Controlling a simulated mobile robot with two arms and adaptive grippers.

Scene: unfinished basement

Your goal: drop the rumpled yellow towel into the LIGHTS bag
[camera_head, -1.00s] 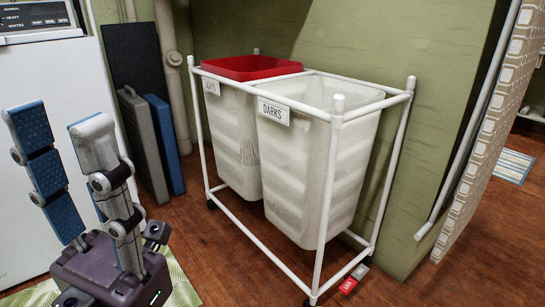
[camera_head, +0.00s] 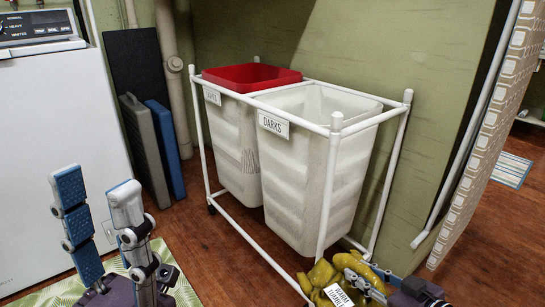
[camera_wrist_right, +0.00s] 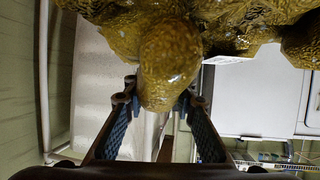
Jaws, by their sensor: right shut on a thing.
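The rumpled yellow towel (camera_head: 322,273) shows at the bottom of the head view, with a white printed tag on it. My right gripper (camera_head: 362,276) is shut on the towel, in front of the cart's near corner. In the right wrist view, a lump of the towel (camera_wrist_right: 168,62) sits between the fingers (camera_wrist_right: 160,95) and more spreads above. The LIGHTS bag (camera_head: 228,135) is the left white bag on the cart, with a red open-topped bin (camera_head: 250,76) at its mouth. My left gripper (camera_head: 96,192) is open and empty at the lower left.
The white DARKS bag (camera_head: 297,190) hangs beside the LIGHTS bag, nearer me. White cart rails (camera_head: 329,190) run around both bags. A washer (camera_head: 45,130) stands left, with grey (camera_head: 147,150) and blue (camera_head: 170,150) cases leaning nearby. A green wall is behind the cart.

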